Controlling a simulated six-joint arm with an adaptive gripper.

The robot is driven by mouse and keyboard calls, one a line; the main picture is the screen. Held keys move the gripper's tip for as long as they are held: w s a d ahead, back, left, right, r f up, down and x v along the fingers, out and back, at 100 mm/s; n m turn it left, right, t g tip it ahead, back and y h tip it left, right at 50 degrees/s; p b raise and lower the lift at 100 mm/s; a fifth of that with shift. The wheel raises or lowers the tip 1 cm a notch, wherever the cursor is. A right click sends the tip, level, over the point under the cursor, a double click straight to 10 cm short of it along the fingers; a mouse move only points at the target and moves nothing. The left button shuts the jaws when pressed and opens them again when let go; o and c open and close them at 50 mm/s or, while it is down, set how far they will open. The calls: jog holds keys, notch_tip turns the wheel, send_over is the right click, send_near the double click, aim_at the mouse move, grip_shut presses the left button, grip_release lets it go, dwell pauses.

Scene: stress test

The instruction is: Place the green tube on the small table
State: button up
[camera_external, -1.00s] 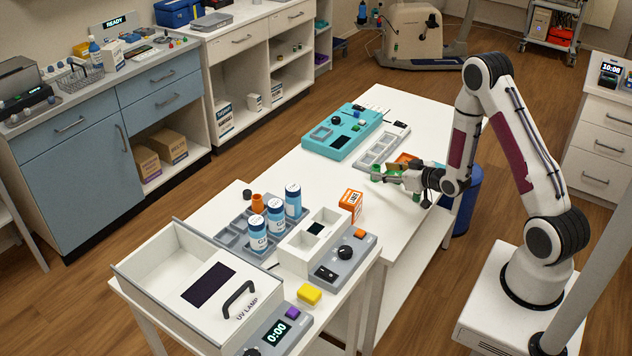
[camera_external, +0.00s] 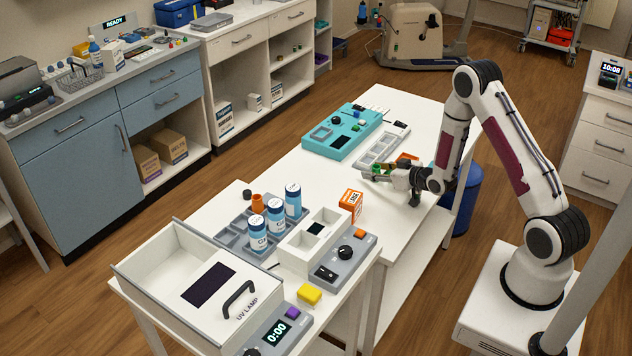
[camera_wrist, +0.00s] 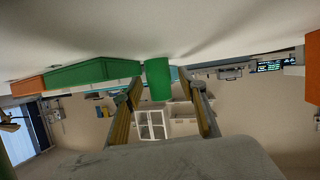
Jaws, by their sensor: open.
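In the wrist view, which shows the scene upside down, a green tube (camera_wrist: 157,80) stands upright against the white table surface (camera_wrist: 200,30). My gripper (camera_wrist: 163,92) is open. Its two fingers lie on either side of the tube in the picture, with a gap to each; whether the tube is fully between them in depth I cannot tell. In the external view my gripper (camera_external: 366,172) points left, low over the far white table (camera_external: 425,115), with a bit of green (camera_external: 377,168) at its fingers. Which surface is the small table I cannot tell.
A long green block (camera_wrist: 95,71) and an orange block (camera_wrist: 28,87) are left of the tube in the wrist view. A grey tray (camera_external: 382,147) and a teal device (camera_external: 342,132) lie behind my gripper. An orange-and-white box (camera_external: 351,202) stands on the near side.

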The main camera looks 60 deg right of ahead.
jog(key=c, duration=1.1)
jog(key=shift+r, duration=0.15)
notch_tip(320, 180, up, 10)
dwell(0.5)
jog(key=shift+s+f, duration=0.1)
jog(key=shift+f, duration=0.2)
dwell(0.5)
